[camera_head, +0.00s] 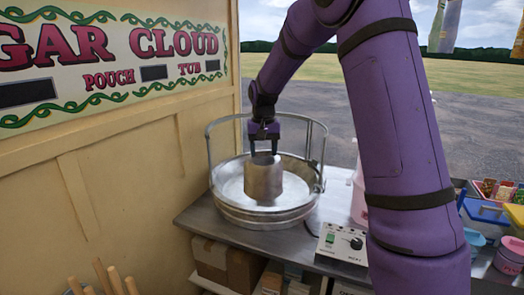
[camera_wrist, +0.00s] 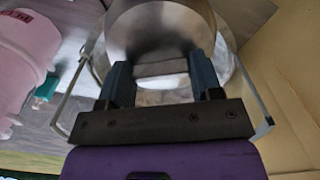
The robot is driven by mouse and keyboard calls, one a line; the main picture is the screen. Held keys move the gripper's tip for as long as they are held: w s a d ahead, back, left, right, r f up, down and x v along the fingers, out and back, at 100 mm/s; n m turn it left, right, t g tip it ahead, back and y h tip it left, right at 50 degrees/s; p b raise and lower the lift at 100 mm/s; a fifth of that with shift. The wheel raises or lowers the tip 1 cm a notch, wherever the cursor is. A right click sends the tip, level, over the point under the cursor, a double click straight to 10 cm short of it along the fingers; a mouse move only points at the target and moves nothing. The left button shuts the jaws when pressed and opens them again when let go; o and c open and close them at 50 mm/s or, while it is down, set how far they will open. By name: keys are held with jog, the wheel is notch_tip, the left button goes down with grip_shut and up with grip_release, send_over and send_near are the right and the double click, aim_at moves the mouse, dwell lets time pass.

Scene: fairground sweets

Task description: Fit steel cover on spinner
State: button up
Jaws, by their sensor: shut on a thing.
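The steel cover (camera_head: 263,182) is a plain metal cylinder. It is upright in the middle of the wide metal spinner bowl (camera_head: 268,216). My gripper (camera_head: 264,152) comes from above and is shut on the cover's upper edge. In the wrist view the cover (camera_wrist: 162,30) lies between and beyond the two fingers of my gripper (camera_wrist: 162,85), with the bowl's rim around it. The spinner head is hidden behind or under the cover. I cannot tell whether the cover's lower edge rests on it or hangs just above.
A wire guard rail (camera_head: 213,150) stands around the bowl. A control box (camera_head: 342,243) sits on the steel counter (camera_head: 300,238) at the front right. A pink container (camera_head: 359,195) stands right of the bowl, partly behind my arm. A cream wall (camera_head: 140,185) is close on the left.

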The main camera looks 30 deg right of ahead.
jog(key=w+d+f, duration=0.1)
jog(key=w+d, duration=0.6)
jog(key=w, duration=0.4)
jog(key=w+d+f, duration=0.2)
jog(key=w+d, duration=0.5)
jog(key=w, duration=0.4)
jog(key=shift+w+f, duration=0.1)
jog(key=shift+f, duration=6)
jog(key=shift+f, duration=0.4)
jog(key=o, duration=1.6)
jog(key=shift+o, duration=0.2)
